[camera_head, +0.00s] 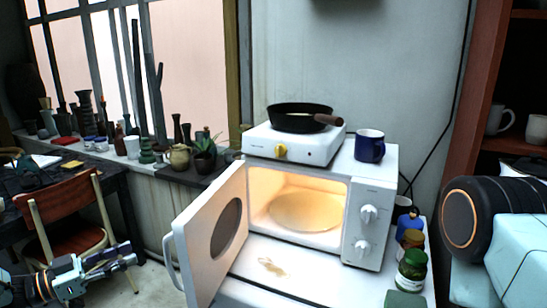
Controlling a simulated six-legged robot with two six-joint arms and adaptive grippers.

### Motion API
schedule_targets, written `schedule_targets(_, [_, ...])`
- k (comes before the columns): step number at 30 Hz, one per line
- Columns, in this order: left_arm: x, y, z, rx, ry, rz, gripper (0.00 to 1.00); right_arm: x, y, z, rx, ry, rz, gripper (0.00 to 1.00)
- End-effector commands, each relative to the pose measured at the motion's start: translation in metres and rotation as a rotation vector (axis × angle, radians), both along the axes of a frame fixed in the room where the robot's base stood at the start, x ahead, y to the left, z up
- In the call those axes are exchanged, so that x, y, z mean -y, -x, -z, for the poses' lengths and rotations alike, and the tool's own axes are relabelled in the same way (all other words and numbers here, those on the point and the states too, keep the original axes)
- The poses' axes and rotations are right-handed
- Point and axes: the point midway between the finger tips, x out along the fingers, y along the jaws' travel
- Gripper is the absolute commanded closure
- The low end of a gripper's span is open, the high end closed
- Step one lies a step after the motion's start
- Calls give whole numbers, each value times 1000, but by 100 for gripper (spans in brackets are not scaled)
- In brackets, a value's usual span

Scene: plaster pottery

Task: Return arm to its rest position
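My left gripper (130,253) is at the lower left, in front of the wooden chair and left of the open microwave door. Its two fingers point right and stand apart, with nothing seen between them. The white microwave (373,195) stands on a white surface, its door (208,234) swung wide open to the left. Its lit inside shows a round plate (305,211) and nothing on it. Large dark and pale blue parts of my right arm fill the right edge, but my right gripper is out of view.
A hot plate (290,147) with a black pan (300,118) and a dark blue mug (369,146) stand on the microwave. Several jars (411,270) line its right side. A chair (68,218) stands at left. Pots and a plant (204,155) line the windowsill.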

Motion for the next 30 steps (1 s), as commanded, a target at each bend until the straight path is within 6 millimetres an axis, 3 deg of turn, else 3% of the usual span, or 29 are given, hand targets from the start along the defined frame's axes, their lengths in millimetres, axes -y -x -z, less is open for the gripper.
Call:
schedule_targets(3, [16, -13, 30, -96, 31, -164, 65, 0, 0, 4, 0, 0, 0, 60])
schedule_targets(7, [35, -12, 75, -256, 40, -325, 65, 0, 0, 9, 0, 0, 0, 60])
schedule_targets(11, [58, 13, 131, -464, 17, -457, 65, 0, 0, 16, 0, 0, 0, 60])
schedule_targets(13, [72, 36, 162, -591, -11, -518, 65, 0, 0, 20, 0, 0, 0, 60])
schedule_targets(17, [96, 97, 216, -839, -87, -607, 65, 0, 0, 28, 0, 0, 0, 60])
schedule_targets(21, [115, 177, 256, -1087, -194, -676, 65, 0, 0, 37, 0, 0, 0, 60])
schedule_targets(25, [127, 258, 277, -1298, -315, -726, 65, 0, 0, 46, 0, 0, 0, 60])
schedule_targets(30, [131, 352, 284, -1496, -476, -773, 65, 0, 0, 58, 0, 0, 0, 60])
